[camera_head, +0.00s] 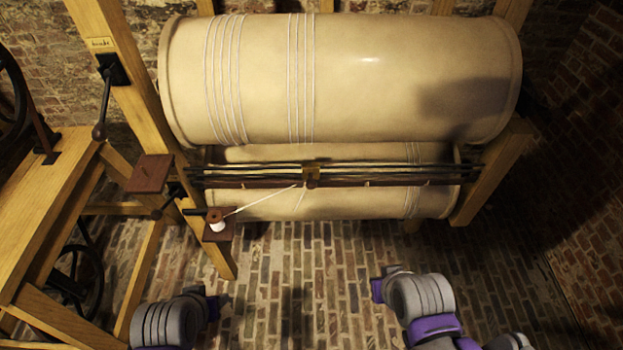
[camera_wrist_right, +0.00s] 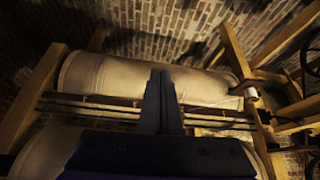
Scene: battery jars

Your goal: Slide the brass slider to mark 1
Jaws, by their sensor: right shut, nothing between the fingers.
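The small brass slider (camera_head: 312,174) sits on the dark horizontal rails (camera_head: 400,167), near their middle, between the two big drums. A white cord runs from it down left to a white spool (camera_head: 217,222). Small pale ticks show along the red-brown strip (camera_head: 340,184) under the rails; no numbers are legible. My right gripper (camera_wrist_right: 162,78) is shut and empty in the right wrist view, its fingers in front of the rails (camera_wrist_right: 95,105). I cannot make out the slider there.
The large upper drum (camera_head: 400,75) carries several cord turns, and the lower drum (camera_head: 350,203) lies beneath. Wooden posts (camera_head: 497,165) flank the rails. A wooden bench (camera_head: 40,210) with a wheel stands left. The brick floor (camera_head: 310,285) in front is clear.

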